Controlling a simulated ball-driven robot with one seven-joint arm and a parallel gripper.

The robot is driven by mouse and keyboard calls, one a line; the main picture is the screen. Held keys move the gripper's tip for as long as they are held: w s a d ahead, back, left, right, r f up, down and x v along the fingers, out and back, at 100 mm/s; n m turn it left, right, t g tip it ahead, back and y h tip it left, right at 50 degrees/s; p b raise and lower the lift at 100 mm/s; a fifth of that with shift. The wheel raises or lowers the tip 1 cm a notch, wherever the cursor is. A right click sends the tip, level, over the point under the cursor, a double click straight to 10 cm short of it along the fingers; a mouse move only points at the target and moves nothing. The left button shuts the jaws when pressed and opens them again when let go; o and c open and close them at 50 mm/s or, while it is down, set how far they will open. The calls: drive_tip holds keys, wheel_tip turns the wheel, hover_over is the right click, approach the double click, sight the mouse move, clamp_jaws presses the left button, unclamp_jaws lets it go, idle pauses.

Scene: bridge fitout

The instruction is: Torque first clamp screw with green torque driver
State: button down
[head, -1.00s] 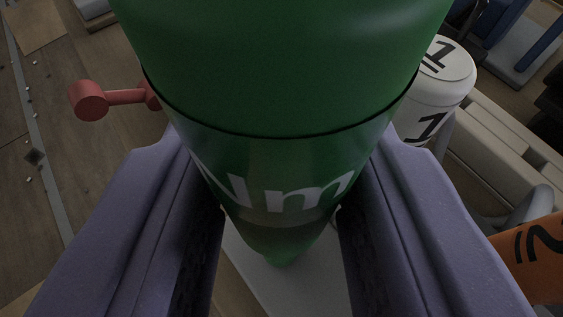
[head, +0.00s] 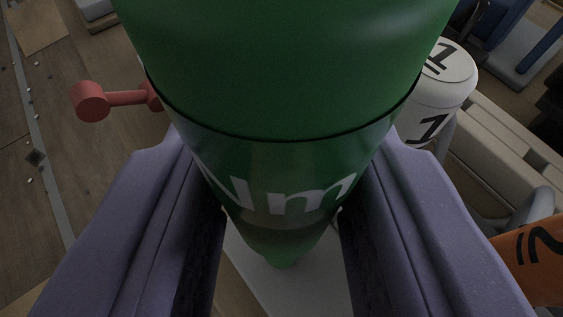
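The green torque driver (head: 290,75) fills the upper middle of the head view, with "Nm" lettering on its tapering lower body. My gripper (head: 280,240) has its two purple fingers on either side of the driver and is shut on it. The driver's narrow end points down toward a pale plate (head: 290,290). The driver's tip and any clamp screw are hidden behind the driver and fingers, so I cannot tell whether they touch.
A white cylinder marked "1" (head: 446,80) stands right of the driver, by a beige rack (head: 510,140). An orange piece marked "2" (head: 535,262) is at the lower right. A red lever (head: 105,100) sticks out at left.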

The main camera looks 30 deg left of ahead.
drive_tip(key=shift+r+p, duration=1.95)
drive_tip(key=shift+r, duration=1.1)
drive_tip(key=shift+f, duration=0.1)
